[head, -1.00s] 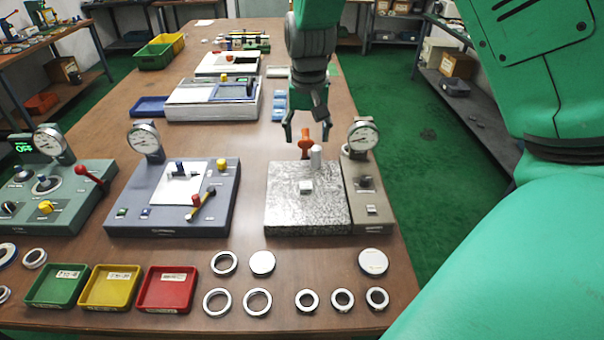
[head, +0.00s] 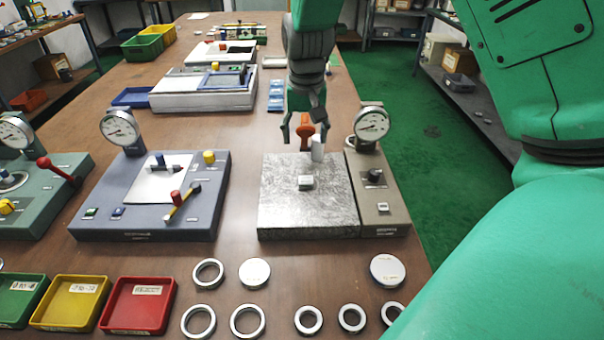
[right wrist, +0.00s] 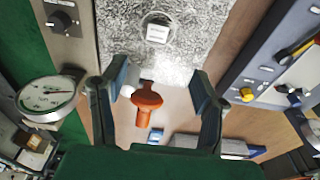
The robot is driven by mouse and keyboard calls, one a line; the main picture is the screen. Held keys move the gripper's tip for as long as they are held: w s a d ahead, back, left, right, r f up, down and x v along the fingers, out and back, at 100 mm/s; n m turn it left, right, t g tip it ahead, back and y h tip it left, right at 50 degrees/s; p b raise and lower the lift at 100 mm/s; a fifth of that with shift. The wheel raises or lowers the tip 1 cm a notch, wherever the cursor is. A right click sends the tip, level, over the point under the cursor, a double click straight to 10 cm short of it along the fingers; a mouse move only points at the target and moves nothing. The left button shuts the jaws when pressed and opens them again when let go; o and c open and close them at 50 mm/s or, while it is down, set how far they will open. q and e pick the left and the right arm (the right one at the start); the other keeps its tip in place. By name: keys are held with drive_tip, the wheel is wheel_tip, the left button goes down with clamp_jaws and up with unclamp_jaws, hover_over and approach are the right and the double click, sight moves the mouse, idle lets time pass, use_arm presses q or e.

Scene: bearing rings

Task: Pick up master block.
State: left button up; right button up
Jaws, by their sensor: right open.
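A small silver block (head: 305,182), which I take for the master block, sits on the speckled grey plate (head: 285,215). The block also shows at the top of the right wrist view (right wrist: 158,33). My right gripper (head: 304,142) points down beyond the block, near the plate's far edge. In the right wrist view its fingers (right wrist: 158,78) are spread, with nothing gripped. An orange-handled thing (head: 305,130) and a white cylinder (head: 318,148) show near the fingers. My left gripper is not in view.
A dial gauge stand (head: 378,195) stands right beside the plate. A blue-grey gauge station (head: 140,215) is to the left. Several rings (head: 248,320) and a red tray (head: 138,305) lie in front. Bare table lies between the plate and the blue-grey station.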

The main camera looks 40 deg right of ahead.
hover_over(305, 180)
drive_tip(key=s, duration=0.1)
wheel_tip(305, 180, down, 4)
drive_tip(key=f, duration=0.4)
drive_tip(key=shift+w+a+b, duration=0.25)
drive_tip(key=shift+b, duration=0.15)
drive_tip(key=shift+a+f, duration=0.35)
drive_tip(key=shift+a, duration=0.05)
drive_tip(key=f, duration=0.1)
drive_tip(key=d+f, duration=0.1)
drive_tip(key=f, duration=0.1)
drive_tip(key=d+f, duration=0.1)
drive_tip(key=f, duration=0.1)
drive_tip(key=shift+w+b, duration=0.15)
drive_tip(key=shift+b, duration=0.15)
drive_tip(key=shift+f, duration=0.3)
drive_tip(key=shift+w+a, duration=0.15)
drive_tip(key=shift+a, duration=0.05)
drive_tip(key=shift+c, duration=0.8)
drive_tip(key=shift+a+r, duration=0.1)
drive_tip(key=shift+a, duration=0.1)
clamp_jaws()
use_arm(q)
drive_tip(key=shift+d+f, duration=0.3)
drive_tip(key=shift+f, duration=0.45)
use_arm(e)
drive_tip(key=shift+d, duration=0.1)
